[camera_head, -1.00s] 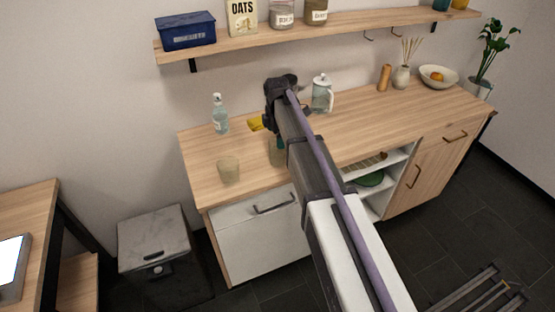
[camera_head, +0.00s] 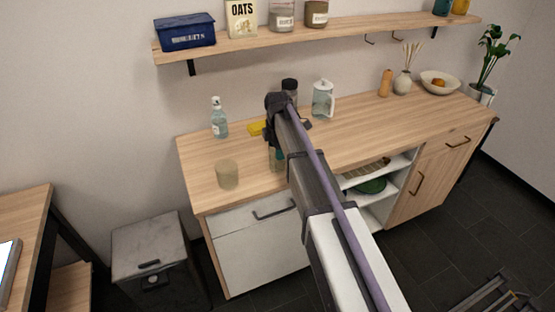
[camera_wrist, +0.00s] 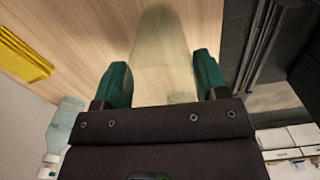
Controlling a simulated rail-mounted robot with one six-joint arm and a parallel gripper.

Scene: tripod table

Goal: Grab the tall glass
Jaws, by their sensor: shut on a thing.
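The tall glass (camera_wrist: 163,55) is see-through with a faint yellowish tint. In the wrist view it lies between the two green fingers of my gripper (camera_wrist: 165,80), which is shut on it. In the head view only a sliver of the tall glass (camera_head: 275,163) and a green finger show beside my arm, which hides the rest. I cannot tell whether the glass touches the counter. A shorter, wider glass (camera_head: 227,174) stands apart to the left on the counter.
On the wooden counter (camera_head: 360,126) stand a soap bottle (camera_head: 219,120), a yellow cloth or sponge (camera_head: 256,128), a dark-lidded jar (camera_head: 289,88) and a glass pitcher (camera_head: 322,100). A shelf (camera_head: 340,24) hangs above. The counter's right half is mostly clear.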

